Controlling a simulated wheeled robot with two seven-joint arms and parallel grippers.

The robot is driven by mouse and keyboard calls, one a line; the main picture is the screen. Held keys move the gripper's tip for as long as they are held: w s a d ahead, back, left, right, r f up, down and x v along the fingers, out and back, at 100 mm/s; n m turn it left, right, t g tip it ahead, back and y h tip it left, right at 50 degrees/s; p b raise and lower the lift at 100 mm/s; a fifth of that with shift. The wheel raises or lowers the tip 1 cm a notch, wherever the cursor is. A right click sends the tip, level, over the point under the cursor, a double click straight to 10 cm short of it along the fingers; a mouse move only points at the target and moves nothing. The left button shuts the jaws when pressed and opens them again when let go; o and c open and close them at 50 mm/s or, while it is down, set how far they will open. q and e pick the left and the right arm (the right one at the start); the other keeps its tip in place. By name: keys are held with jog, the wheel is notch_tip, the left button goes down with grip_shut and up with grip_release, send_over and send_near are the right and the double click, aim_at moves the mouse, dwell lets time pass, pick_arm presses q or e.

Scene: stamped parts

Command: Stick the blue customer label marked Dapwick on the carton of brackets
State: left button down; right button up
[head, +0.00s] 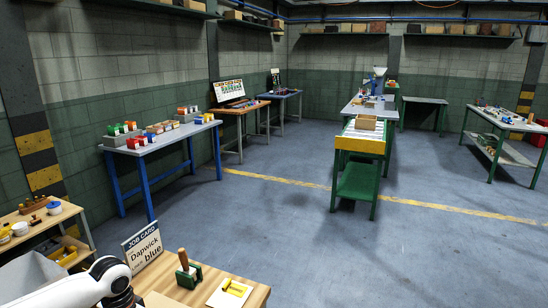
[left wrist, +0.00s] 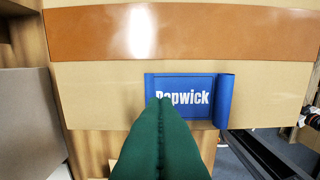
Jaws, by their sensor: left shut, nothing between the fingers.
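The blue label (left wrist: 222,97), with white lettering that reads as Dapwick partly covered, lies against the tan face of the carton (left wrist: 95,85) in the left wrist view. Its right edge curls away from the carton. A wide brown tape strip (left wrist: 220,35) runs across the carton above the label. My left gripper (left wrist: 159,101) has its green fingers shut together, tips over the label's lower left part. Whether they touch it I cannot tell. The carton's contents are hidden. In the head view only part of my left arm shows, at the bottom left. My right gripper is not in view.
A job card (head: 143,245) reading Dapwick and blue stands on the wooden bench (head: 206,293). Beside it are a green block with a wooden handle (head: 188,270) and a white card with a yellow shape (head: 230,292). Open floor (head: 300,245) lies beyond.

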pick_arm(q)
jog(key=shift+f, duration=0.3)
jog(key=shift+f, duration=0.75)
jog(key=shift+d, duration=0.1)
jog(key=shift+s+d+p, duration=0.4)
jog(key=shift+d+p, duration=0.15)
jog(key=shift+d, duration=0.1)
jog(key=shift+s+d+f, duration=0.1)
jog(key=shift+s+d, duration=0.1)
jog(key=shift+d, duration=0.25)
jog(key=shift+f, duration=0.15)
jog(key=shift+p, duration=0.3)
